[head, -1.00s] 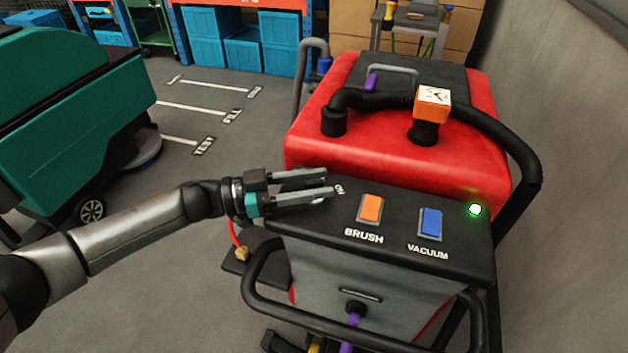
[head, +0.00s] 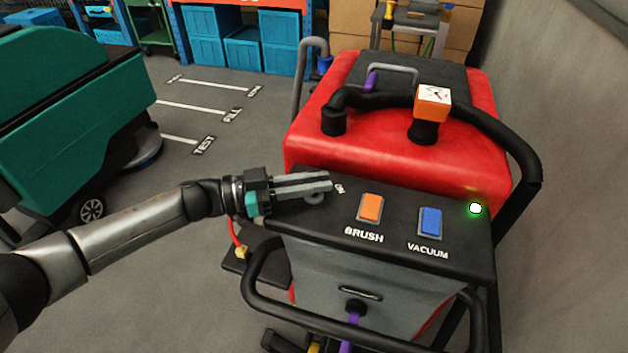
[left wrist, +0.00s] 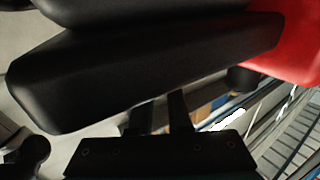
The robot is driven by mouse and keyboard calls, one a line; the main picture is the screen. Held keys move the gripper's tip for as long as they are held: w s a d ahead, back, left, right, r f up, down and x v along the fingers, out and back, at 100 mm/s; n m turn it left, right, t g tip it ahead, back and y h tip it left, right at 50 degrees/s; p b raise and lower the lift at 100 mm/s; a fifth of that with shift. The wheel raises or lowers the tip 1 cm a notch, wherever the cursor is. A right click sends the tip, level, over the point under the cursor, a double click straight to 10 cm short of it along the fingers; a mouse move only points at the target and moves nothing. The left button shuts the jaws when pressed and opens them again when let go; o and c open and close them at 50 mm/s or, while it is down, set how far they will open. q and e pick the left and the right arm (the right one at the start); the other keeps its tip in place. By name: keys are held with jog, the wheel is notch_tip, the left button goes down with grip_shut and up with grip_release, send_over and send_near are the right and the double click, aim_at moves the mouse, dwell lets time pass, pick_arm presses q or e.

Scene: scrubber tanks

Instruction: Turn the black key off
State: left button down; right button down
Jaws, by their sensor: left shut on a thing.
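My left gripper (head: 326,184) reaches in from the left over the top left of the machine's black control panel (head: 398,238). Its two fingers are close together, shut on the black key, which they hide. A grey round part (head: 315,199), seemingly the key switch's base, shows just below the fingertips. The word ON shows just right of them. In the left wrist view the gripper (left wrist: 178,105) shows dark from below against a large black surface, and the key cannot be made out. My right gripper is not in view.
An orange BRUSH switch (head: 370,208) and a blue VACUUM switch (head: 431,222) sit right of the gripper. A green lamp (head: 475,208) glows at the panel's right. The red tank (head: 390,150) rises behind; a black handle bar (head: 262,300) runs in front.

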pick_arm(q)
jog(key=shift+r+n+t+p, duration=0.15)
jog(key=shift+n+t+p, duration=0.2)
jog(key=shift+p, duration=0.3)
jog(key=n+t+y+p, duration=0.1)
jog(key=n+t+p, duration=0.1)
jog(key=n+t+y+p, duration=0.1)
jog(key=t+p, duration=0.2)
jog(key=shift+s+n+y, duration=0.15)
jog(key=shift+n+y, duration=0.15)
jog(key=shift+n, duration=0.05)
jog(key=shift+n+t+y+p, duration=0.7)
jog(key=shift+n+t+p, duration=0.1)
jog(key=shift+t, duration=0.35)
jog(key=n+t+y+p, duration=0.1)
jog(key=n+t+y, duration=0.2)
jog(key=shift+y, duration=0.4)
jog(key=shift+n+t+y, duration=1.1)
jog(key=shift+n+y, duration=0.2)
jog(key=shift+y, duration=0.5)
jog(key=shift+n+y, duration=0.3)
jog(key=shift+y, duration=0.2)
